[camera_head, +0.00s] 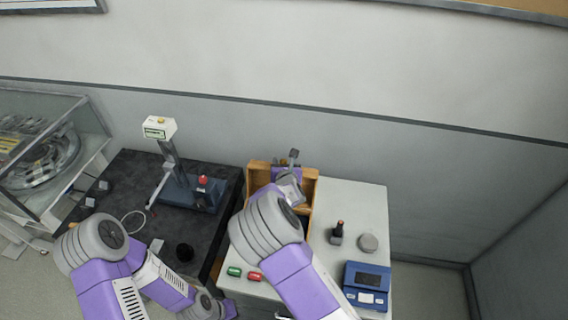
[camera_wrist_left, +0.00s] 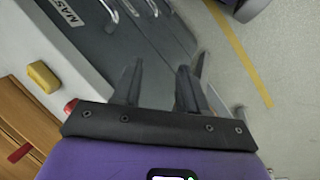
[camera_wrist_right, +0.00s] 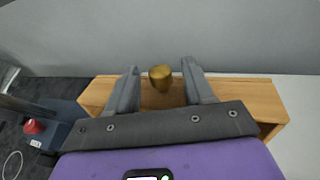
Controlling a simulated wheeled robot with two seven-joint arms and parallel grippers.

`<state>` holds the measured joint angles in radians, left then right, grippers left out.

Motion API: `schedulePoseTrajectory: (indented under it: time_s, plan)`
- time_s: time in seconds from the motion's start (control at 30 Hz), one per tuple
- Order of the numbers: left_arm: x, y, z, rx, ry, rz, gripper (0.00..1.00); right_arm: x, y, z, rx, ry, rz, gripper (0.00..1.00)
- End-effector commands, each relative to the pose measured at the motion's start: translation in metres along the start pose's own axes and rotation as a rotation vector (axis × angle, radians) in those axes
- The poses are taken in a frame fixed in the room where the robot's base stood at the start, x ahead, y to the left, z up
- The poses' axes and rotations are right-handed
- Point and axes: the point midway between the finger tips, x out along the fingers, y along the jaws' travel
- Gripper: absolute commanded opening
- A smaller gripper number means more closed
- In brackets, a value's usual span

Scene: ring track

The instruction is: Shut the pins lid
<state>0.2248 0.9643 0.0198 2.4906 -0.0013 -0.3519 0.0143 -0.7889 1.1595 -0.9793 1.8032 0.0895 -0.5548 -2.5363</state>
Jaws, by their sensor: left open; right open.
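A wooden box (camera_head: 257,175) stands at the back left of the white-topped cabinet; it also shows in the right wrist view (camera_wrist_right: 258,95). A round brass knob (camera_wrist_right: 160,74) shows there between the fingers, in front of wood that may be the lid. How far the lid is open cannot be told. My right gripper (camera_head: 293,156) is over the box's back part, and its open fingers (camera_wrist_right: 158,82) stand either side of the knob with gaps. My right arm hides much of the box. My left gripper (camera_wrist_left: 158,80) is open and empty, in front of grey drawers.
A black bench (camera_head: 140,185) with a grey stand (camera_head: 172,165) lies left of the cabinet. A blue device (camera_head: 367,285), a small dark bottle (camera_head: 337,234) and a grey disc (camera_head: 368,243) are at right. Green (camera_head: 234,271) and red (camera_head: 255,276) pieces lie near the front.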

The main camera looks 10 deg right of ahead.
Motion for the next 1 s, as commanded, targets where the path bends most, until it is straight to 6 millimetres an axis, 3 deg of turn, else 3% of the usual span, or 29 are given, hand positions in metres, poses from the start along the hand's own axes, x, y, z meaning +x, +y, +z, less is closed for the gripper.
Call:
schedulePoseTrajectory:
  time_s: [0.2,0.53,1.0]
  plan:
    - [0.0,0.0,0.0,0.0,0.0,0.0,0.43,0.0,0.0,0.0,0.0,0.0,0.0,0.49]
    - [0.0,0.0,0.0,0.0,0.0,0.0,0.43,0.0,0.0,0.0,0.0,-0.001,0.0,0.0]
    - [0.006,-0.002,0.0,0.0,0.0,0.0,0.43,0.0,0.01,0.0,-0.005,-0.002,0.014,0.0]
